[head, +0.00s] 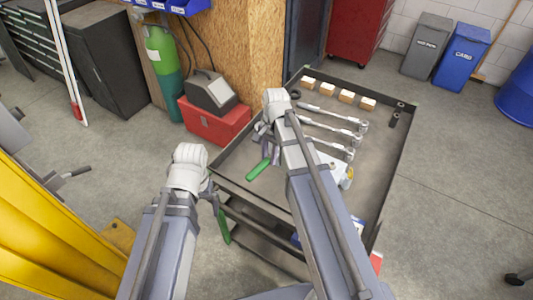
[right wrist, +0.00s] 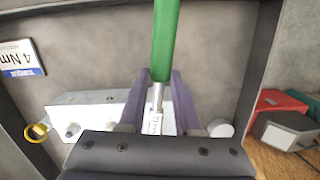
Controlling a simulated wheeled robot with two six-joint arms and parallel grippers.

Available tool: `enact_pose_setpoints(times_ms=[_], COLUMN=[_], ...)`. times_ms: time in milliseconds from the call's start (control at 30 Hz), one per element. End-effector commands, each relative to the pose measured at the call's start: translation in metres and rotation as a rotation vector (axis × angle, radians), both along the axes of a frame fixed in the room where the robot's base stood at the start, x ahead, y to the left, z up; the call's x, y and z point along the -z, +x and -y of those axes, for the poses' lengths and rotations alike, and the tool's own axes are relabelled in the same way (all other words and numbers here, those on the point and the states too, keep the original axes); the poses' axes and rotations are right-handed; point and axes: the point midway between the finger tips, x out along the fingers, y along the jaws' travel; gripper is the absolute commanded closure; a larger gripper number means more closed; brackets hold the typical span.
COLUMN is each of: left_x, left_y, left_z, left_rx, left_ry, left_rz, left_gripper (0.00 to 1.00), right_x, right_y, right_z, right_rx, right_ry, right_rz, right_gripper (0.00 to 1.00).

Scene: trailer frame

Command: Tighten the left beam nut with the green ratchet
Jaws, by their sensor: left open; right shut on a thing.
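The green ratchet's green handle (head: 259,169) shows over the black tool cart's tray in the head view. In the right wrist view its green handle (right wrist: 165,40) points up and its silver shaft (right wrist: 157,97) runs down between my fingers. My right gripper (head: 268,148) is shut on this shaft, as the right wrist view (right wrist: 160,76) shows. My left gripper (head: 213,192) is open, beside the cart's near left corner and partly hidden by its arm. I cannot make out the left beam nut in either view.
The cart tray (head: 385,165) holds several silver wrenches (head: 330,130) and wooden blocks (head: 346,96). Another green part (head: 223,228) hangs by the cart's side. A yellow frame (head: 40,230) stands at the left. A red box (head: 215,125) and green cylinder (head: 166,65) stand behind.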

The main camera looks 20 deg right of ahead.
Motion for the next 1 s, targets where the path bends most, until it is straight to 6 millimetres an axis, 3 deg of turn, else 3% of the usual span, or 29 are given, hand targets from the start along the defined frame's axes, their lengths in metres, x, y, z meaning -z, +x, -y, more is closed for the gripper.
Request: enact_pose_setpoints(times_ms=[200,467,1000], left_x=[0.0,0.0,0.0], left_y=[0.0,0.0,0.0], left_z=[0.0,0.0,0.0], left_rx=[0.0,0.0,0.0], left_ry=[0.0,0.0,0.0], left_rz=[0.0,0.0,0.0], left_gripper=[0.0,0.0,0.0], right_x=[0.0,0.0,0.0], right_y=[-0.014,-0.014,0.002], right_z=[0.01,0.011,-0.001], right_rx=[-0.131,-0.145,0.014], right_ry=[0.0,0.0,0.0], right_rz=[0.0,0.0,0.003], right_gripper=[1.0,1.0,1.0])
